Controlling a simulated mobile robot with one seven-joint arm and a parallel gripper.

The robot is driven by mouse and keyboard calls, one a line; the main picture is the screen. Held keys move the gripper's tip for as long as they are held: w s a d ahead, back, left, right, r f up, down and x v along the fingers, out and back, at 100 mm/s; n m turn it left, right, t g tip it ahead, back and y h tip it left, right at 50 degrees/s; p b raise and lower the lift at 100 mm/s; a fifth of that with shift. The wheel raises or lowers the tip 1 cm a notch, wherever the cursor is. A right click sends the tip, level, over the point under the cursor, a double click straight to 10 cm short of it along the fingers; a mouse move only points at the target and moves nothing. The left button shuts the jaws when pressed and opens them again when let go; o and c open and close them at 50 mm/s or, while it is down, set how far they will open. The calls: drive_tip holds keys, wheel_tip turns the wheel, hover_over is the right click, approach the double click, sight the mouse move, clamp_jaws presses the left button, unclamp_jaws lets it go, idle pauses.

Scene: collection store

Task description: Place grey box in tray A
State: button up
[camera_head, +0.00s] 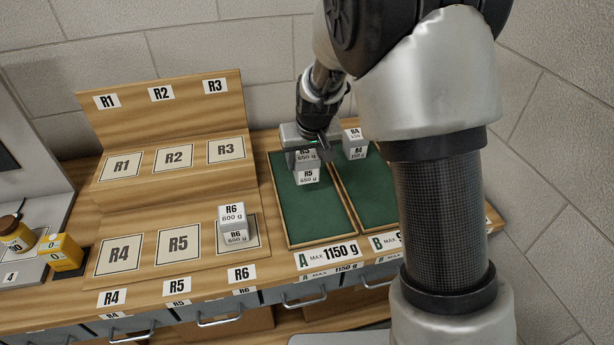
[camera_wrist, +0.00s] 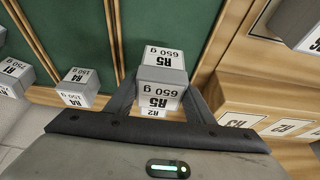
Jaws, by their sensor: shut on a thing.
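A grey box labelled R5, 650 g (camera_head: 308,176) is between the fingers of my gripper (camera_head: 307,152), at the far part of green tray A (camera_head: 318,215). It also shows in the wrist view (camera_wrist: 161,77), with a finger on each side. My gripper is shut on this box. The box is over the green floor of the tray, inside its wooden rim; I cannot tell whether it touches the floor. Another label, R2 (camera_wrist: 153,113), shows just behind the box in the wrist view; most of what bears it is hidden.
Tray B (camera_head: 368,196) lies right of tray A, partly hidden by my arm, with a grey box (camera_head: 355,150) at its far end. Yellow items (camera_head: 62,251) are at the left. Tray A's near part is clear.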

sight(306, 174)
drive_tip(key=shift+f, duration=2.15)
drive_tip(key=shift+b, duration=0.3)
drive_tip(key=shift+f, duration=0.2)
drive_tip(key=o, duration=1.4)
